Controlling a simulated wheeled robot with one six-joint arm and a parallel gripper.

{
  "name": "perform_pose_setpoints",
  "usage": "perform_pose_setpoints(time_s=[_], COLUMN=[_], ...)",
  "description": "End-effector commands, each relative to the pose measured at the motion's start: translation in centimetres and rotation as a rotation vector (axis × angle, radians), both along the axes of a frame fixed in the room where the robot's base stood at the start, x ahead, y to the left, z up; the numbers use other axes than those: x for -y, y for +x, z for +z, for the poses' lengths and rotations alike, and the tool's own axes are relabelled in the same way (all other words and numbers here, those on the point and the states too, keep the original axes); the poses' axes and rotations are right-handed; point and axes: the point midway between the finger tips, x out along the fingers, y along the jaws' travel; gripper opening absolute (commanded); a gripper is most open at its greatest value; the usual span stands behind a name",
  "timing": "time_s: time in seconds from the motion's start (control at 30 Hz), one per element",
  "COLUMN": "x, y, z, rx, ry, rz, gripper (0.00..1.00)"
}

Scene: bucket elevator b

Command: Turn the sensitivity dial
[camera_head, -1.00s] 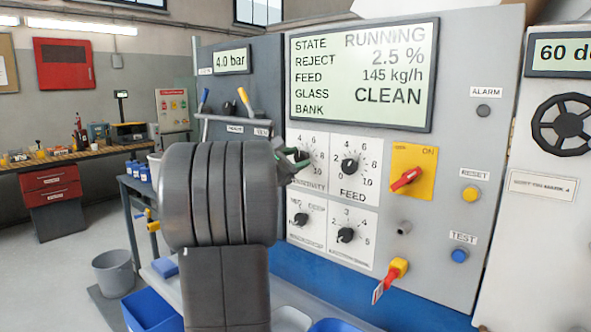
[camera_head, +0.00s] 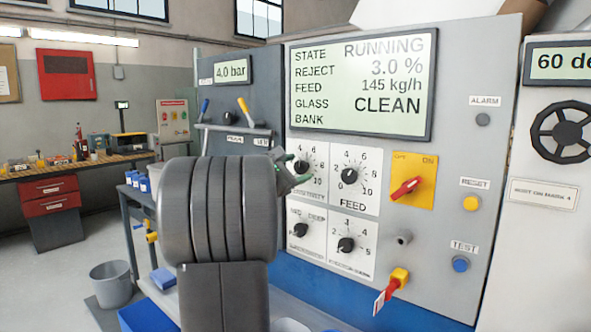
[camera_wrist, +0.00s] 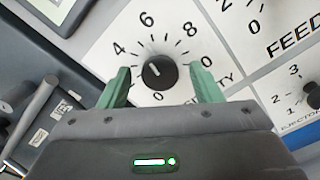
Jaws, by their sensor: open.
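The sensitivity dial (camera_wrist: 159,73) is a black round knob with a white pointer line on a white scale plate. In the wrist view its pointer is turned a little left of the 6. My gripper (camera_wrist: 166,90) has its green fingers spread, one on each side of the dial, with gaps between them and the knob. In the head view the dial (camera_head: 301,168) shows just right of my arm, and my gripper (camera_head: 297,180) is beside it, partly hidden behind my wrist. Part of the SENSITIVITY label is covered.
The feed dial (camera_head: 349,175) is close on the right, with two more dials below. A red switch on a yellow plate (camera_head: 407,187) is further right. Two levers (camera_head: 243,106) stand up at the left. The display (camera_head: 361,83) reads RUNNING, reject 3.0 %, glass CLEAN.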

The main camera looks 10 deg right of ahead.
Motion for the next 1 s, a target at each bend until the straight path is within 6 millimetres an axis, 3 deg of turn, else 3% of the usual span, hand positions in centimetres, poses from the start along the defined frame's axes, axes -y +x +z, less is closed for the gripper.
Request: perform_pose_setpoints(time_s=[0.17, 0.6, 1.0], x=[-1.5, -9.0, -10.9], y=[-1.0, -6.9, -8.4], z=[0.0, -0.1, 0.0], rx=[0.001, 0.001, 0.0], ry=[0.0, 0.001, 0.0], rz=[0.004, 0.005, 0.001], gripper=[0.58, 0.58, 0.58])
